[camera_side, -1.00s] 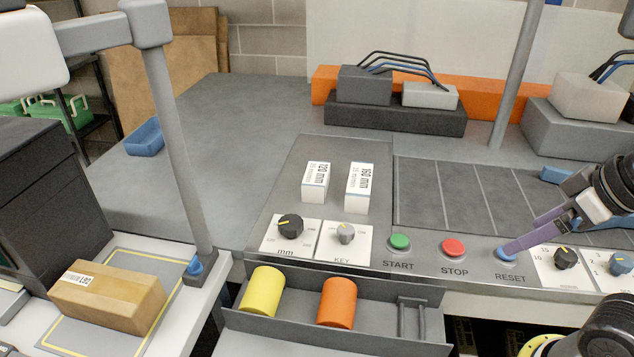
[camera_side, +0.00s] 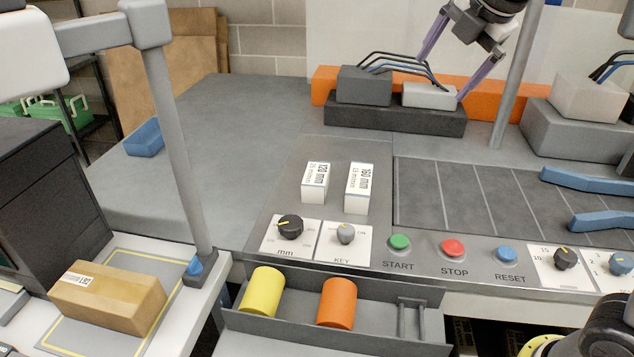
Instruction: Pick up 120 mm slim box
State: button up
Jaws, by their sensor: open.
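The slim white box labelled 120 mm (camera_side: 315,183) stands upright on the grey panel, left of a similar white box labelled 160 mm (camera_side: 357,188). A small gap separates the two boxes. My gripper (camera_side: 440,78) is at the upper middle of the view, with its two purple fingers spread wide and nothing between them. It is up and to the right of both boxes, apart from them. Its fingers overlap the dark block and cables in the picture; I cannot tell the depth between them.
Dial plates, a KEY switch (camera_side: 346,234) and START (camera_side: 400,243), STOP (camera_side: 453,249) and RESET (camera_side: 506,254) buttons lie in front of the boxes. A grey post (camera_side: 175,140) stands left. Blue bars (camera_side: 590,181) lie right.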

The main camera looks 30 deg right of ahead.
jog(key=w+a+f+n, duration=0.2)
jog(key=w+n, duration=0.2)
jog(key=w, duration=0.7)
jog(key=n+g+h, duration=0.1)
jog(key=n+g, duration=0.2)
jog(key=n, duration=0.1)
send_over(316, 173)
jog(key=s+a, duration=0.4)
notch_tip(316, 173, down, 20)
jog(key=x, duration=0.9)
jog(key=shift+s, duration=0.1)
jog(key=shift+d+x, duration=0.15)
jog(key=shift+x, duration=1.25)
jog(key=shift+d+x, duration=0.15)
jog(key=shift+x, duration=1.25)
jog(key=shift+f, duration=0.1)
jog(key=c, duration=1.6)
